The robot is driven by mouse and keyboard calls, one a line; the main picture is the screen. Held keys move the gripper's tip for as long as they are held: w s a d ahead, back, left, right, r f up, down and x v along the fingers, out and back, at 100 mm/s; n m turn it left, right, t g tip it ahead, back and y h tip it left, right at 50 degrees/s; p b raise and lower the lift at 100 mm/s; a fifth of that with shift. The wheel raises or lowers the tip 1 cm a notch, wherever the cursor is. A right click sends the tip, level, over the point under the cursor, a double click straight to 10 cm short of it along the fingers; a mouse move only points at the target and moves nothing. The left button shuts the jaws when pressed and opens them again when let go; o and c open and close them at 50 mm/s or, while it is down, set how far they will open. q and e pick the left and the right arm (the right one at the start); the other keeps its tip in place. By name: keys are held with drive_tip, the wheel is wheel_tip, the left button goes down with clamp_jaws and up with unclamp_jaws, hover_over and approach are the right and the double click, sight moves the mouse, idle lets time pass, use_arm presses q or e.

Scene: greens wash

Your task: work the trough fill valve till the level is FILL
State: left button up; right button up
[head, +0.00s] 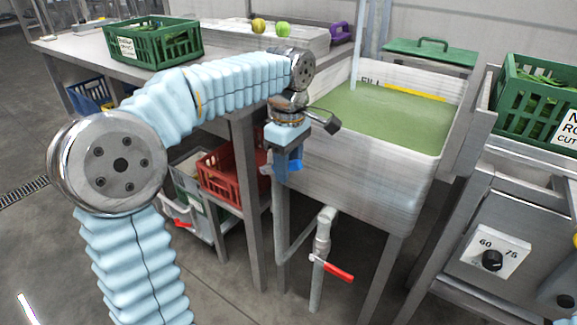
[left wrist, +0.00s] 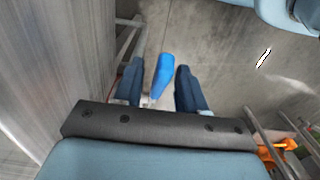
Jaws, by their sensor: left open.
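The steel trough (head: 350,170) holds green water (head: 385,118). On its back inner wall are a yellow line (head: 415,92) and the word FILL (head: 371,82). The water surface lies close to this line; I cannot tell whether it touches. A pale upright pipe or stream (head: 357,45) comes down at the trough's back left. My left gripper (head: 285,166) is low at the trough's near left corner, pointing down. In the left wrist view its two dark fingers (left wrist: 160,88) stand open on either side of a bright blue handle (left wrist: 163,72), with gaps visible. My right gripper is not seen.
A red-handled valve (head: 332,268) sits on the pipe under the trough. A red crate (head: 222,178) is on the shelf left of it. Green crates stand on the left table (head: 75,45) and at right. A dial panel (head: 492,255) is at right.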

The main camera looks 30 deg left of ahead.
use_arm(q)
drive_tip(key=shift+f, duration=0.1)
clamp_jaws()
drive_tip(key=shift+f, duration=0.1)
idle(0.4)
drive_tip(key=shift+d+f+y+b, duration=0.4)
drive_tip(key=shift+f+y, duration=0.1)
drive_tip(key=shift+y, duration=0.4)
drive_tip(key=shift+d+f+y+b, duration=0.25)
drive_tip(key=shift+f+y+b, duration=0.6)
drive_tip(key=shift+y, duration=0.15)
drive_tip(key=shift+d+f+t+y+b, duration=0.1)
drive_tip(key=shift+f+t+y+b, duration=0.2)
drive_tip(key=shift+f+y+b, duration=0.75)
drive_tip(key=shift+r+y, duration=0.25)
drive_tip(key=shift+y, duration=0.1)
